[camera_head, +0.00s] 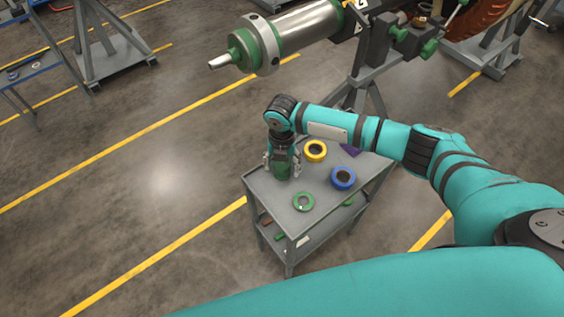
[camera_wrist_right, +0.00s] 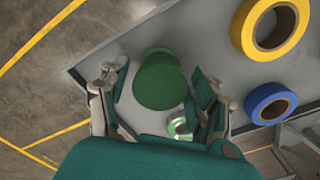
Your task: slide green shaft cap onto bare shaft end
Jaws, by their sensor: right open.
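The green shaft cap (camera_wrist_right: 160,84) stands on the grey cart top (camera_head: 262,196). In the wrist view it lies between the spread fingers of my right gripper (camera_wrist_right: 159,92), with gaps on both sides. In the head view the gripper (camera_head: 282,164) points down over the cap (camera_head: 283,172) and partly hides it. My right gripper is open. The bare shaft end (camera_head: 220,61) is a light metal stub. It points left from the green hub of a rotor (camera_head: 308,27) above and behind the cart. My left gripper is not in view.
A green ring (camera_head: 303,202), a blue ring (camera_head: 343,178) and a yellow ring (camera_head: 315,151) lie on the cart top. A purple item (camera_head: 350,150) is partly hidden behind my right arm. A grey stand (camera_head: 362,85) supports the rotor. Floor left of the cart is clear.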

